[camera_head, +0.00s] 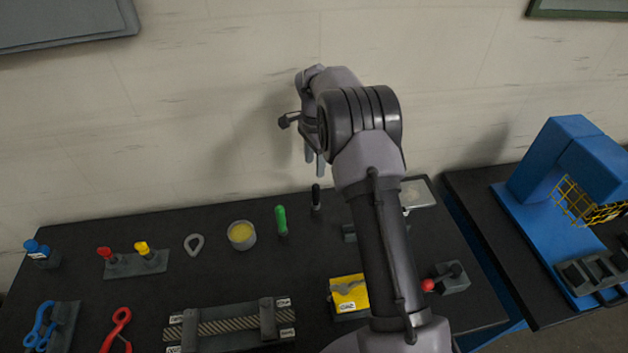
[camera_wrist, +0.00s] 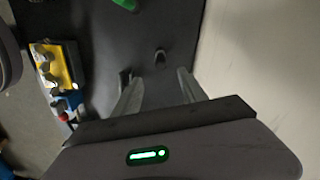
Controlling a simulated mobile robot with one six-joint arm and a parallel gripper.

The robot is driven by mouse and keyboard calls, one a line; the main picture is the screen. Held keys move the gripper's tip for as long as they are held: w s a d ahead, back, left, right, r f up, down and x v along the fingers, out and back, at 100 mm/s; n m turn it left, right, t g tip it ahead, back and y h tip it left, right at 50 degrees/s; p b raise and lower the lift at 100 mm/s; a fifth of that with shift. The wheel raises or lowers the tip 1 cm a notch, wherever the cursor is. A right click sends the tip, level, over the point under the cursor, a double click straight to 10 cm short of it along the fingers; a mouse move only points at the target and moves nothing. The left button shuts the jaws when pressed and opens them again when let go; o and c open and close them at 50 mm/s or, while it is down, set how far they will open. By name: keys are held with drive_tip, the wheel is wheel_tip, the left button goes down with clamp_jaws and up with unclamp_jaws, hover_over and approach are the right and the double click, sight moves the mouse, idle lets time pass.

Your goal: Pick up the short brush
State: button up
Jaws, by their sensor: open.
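The green handle (camera_wrist: 125,4) is cut off at the top edge there.
The wall (camera_head: 150,120) rises close behind the table. My arm hides part of the table's right side.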

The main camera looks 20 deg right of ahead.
sight(314, 187)
drive_tip(key=f, duration=1)
drive_tip(key=shift+s+a, duration=0.15)
drive_tip(key=shift+s, duration=0.1)
drive_tip(key=f, duration=0.5)
drive_tip(key=shift+w+d+b, duration=0.3)
drive_tip(key=shift+w, duration=0.05)
drive_tip(key=shift+s, duration=0.15)
clamp_jaws()
